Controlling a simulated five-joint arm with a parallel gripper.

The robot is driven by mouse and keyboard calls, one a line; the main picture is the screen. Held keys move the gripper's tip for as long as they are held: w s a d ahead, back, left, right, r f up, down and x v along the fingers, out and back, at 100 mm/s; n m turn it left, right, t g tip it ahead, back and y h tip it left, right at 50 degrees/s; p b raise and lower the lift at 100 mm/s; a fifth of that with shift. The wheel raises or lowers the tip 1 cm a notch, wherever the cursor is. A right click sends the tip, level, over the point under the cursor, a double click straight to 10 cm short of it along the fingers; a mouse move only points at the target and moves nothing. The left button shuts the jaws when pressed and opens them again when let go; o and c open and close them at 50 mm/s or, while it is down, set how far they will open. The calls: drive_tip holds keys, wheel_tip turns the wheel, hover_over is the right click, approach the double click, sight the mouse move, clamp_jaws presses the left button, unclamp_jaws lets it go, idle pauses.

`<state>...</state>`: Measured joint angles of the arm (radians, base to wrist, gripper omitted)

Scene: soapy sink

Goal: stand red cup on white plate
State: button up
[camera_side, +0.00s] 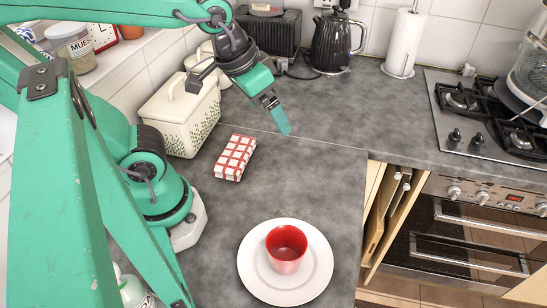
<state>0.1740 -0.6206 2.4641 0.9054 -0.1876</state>
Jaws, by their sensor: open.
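The red cup (286,247) stands upright on the white plate (253,281), near the plate's middle, with its open rim facing up. The plate lies flat on the grey counter at the front. My gripper (283,128) is open and empty. It hangs over the counter behind the plate, well apart from the cup. One finger shows clearly, and the other is hard to make out.
A red-and-white checked block (235,158) lies on the counter behind the plate. A cream container (178,120), a dark toaster (268,30), a black kettle (338,42) and a paper towel roll (404,42) stand further back. The counter's edge (364,225) is right of the plate.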

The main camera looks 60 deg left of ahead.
drive_tip(key=shift+t+y, duration=0.4)
drive_tip(key=shift+t, duration=0.2)
drive_tip(key=shift+s+a+r, duration=0.2)
drive_tip(key=shift+a+r, duration=0.05)
drive_tip(key=shift+a, duration=0.45)
drive_tip(key=shift+s+a+r, duration=0.15)
drive_tip(key=shift+a+r, duration=0.1)
drive_tip(key=shift+a, duration=0.4)
drive_tip(key=shift+s+a+r, duration=0.2)
drive_tip(key=shift+a+r, duration=0.05)
drive_tip(key=shift+a, duration=0.45)
